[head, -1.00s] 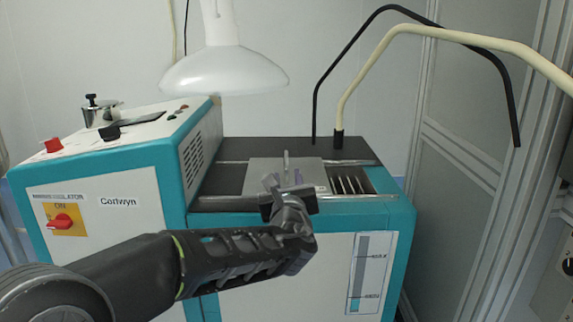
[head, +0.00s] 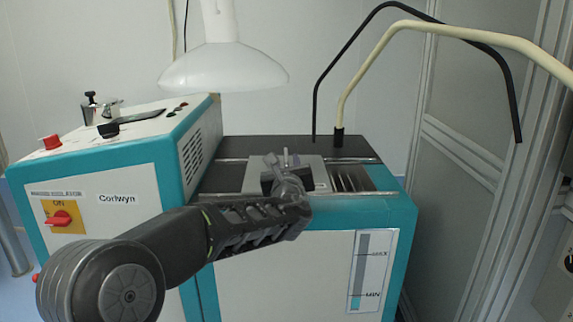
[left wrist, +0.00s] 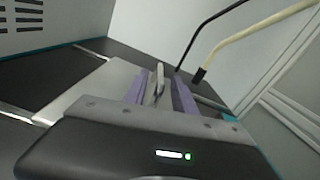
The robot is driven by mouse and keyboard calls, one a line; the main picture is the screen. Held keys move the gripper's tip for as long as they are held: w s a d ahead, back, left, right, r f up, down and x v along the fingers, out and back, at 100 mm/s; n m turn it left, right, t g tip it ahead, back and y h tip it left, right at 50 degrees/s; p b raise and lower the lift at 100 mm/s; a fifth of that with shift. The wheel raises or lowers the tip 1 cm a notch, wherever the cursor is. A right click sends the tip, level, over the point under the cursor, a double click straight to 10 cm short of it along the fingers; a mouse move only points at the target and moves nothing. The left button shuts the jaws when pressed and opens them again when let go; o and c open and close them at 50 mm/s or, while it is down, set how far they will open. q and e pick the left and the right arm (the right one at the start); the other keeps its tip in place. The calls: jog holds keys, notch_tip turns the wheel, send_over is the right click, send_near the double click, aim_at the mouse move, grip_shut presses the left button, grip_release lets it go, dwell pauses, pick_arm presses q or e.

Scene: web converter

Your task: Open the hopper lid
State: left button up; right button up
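The hopper lid (head: 318,174) is a flat light-grey plate on top of the teal and white machine, lying flat over the opening. A thin upright handle (head: 286,153) stands on it. My left gripper (head: 281,166) is over the lid, at the handle, hiding part of the lid. In the left wrist view the lid (left wrist: 82,92) lies beyond the gripper body. The handle (left wrist: 158,80) shows between the two purple-padded fingers of the left gripper (left wrist: 160,92), with gaps beside it. The gripper is open. My right gripper is not in view.
A control box (head: 110,160) with a red knob stands left of the lid. A white lamp shade (head: 225,68) hangs above. A black bent tube (head: 335,70) and a cream tube (head: 365,70) arch at the right. Metal slats (head: 347,178) lie right of the lid.

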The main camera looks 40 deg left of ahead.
pick_arm(q)
grip_shut()
dwell(1.4)
